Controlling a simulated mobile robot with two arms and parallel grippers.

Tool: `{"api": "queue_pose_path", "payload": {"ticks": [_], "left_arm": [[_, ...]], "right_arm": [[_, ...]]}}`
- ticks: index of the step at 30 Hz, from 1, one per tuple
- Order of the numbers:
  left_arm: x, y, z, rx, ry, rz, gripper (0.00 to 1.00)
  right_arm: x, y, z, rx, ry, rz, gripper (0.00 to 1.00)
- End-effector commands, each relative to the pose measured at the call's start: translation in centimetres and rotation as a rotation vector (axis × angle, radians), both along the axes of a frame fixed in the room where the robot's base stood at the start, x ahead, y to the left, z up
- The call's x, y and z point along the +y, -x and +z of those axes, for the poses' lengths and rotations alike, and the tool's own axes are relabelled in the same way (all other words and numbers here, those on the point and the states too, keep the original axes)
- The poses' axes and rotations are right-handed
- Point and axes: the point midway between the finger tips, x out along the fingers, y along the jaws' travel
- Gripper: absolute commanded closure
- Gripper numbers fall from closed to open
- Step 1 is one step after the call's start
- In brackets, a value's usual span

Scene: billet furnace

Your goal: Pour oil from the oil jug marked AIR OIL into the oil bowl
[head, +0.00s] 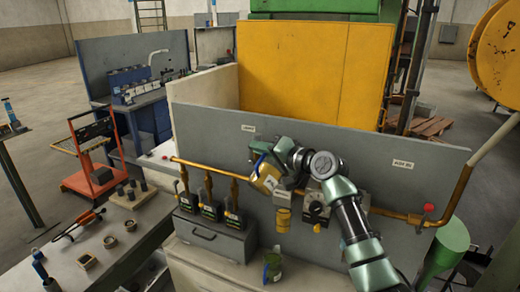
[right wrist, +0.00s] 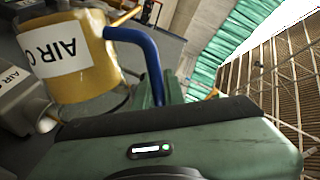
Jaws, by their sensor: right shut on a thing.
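The oil jug (head: 268,179) is yellow with a white label and a blue handle. In the right wrist view the jug (right wrist: 70,70) shows the letters "AIR O" on its label. My right gripper (head: 261,158) is shut on the blue handle and holds the jug up in front of the grey panel, leaning. A yellow cup-shaped bowl (head: 283,220), which looks like the oil bowl, sits on the panel under a small labelled grey box (head: 286,195). It is below and slightly right of the jug, apart from it. Its inside is hidden. My left gripper is not in view.
A brass pipe (head: 385,213) runs along the grey panel (head: 400,150). A dial box (head: 315,208) is right of the bowl. Several dark oil cans (head: 209,205) stand on a grey toolbox (head: 212,240) at left. A green jug (head: 273,266) stands on the counter below.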

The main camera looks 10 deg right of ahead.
Motion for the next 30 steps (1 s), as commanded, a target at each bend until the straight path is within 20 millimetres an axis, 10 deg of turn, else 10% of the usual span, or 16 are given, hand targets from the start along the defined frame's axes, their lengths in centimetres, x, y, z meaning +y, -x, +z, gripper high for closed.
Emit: {"api": "queue_pose_path", "payload": {"ticks": [30], "left_arm": [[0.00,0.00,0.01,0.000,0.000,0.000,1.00]], "right_arm": [[-0.54,-0.47,0.95,0.049,-0.063,0.000,1.00]]}}
